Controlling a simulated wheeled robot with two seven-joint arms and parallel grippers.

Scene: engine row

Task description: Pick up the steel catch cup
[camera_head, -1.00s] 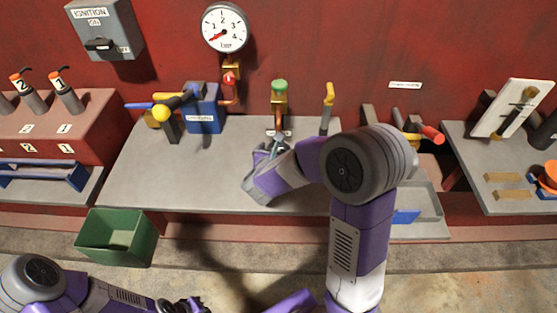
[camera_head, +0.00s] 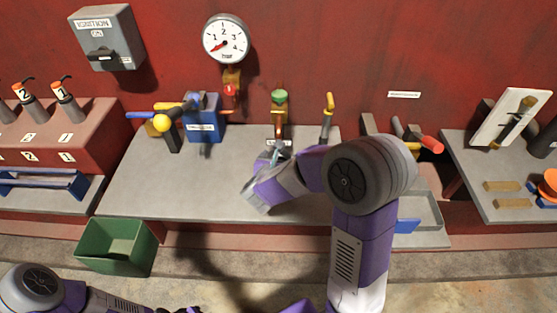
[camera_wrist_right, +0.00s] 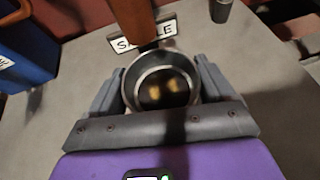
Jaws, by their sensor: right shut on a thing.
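The steel catch cup (camera_wrist_right: 161,82) is between the two fingers of my right gripper (camera_wrist_right: 160,92) in the right wrist view. The gripper is shut on it, one finger on each side. The cup is round and open at the top, with a dark inside and yellowish glints. In the head view my right gripper (camera_head: 272,156) is at the back of the grey bench, below the green-topped tap (camera_head: 279,97); the cup is mostly hidden there. I cannot tell whether the cup touches the bench. My left gripper (camera_head: 180,309) barely shows at the bottom edge.
A sign (camera_wrist_right: 142,36), partly covered by a copper-brown pipe (camera_wrist_right: 133,16), stands just behind the cup. A blue box (camera_head: 204,118) and a yellow-topped pipe (camera_head: 328,115) flank the tap. The grey bench (camera_head: 150,185) is clear at left. A green bin (camera_head: 117,247) stands in front.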

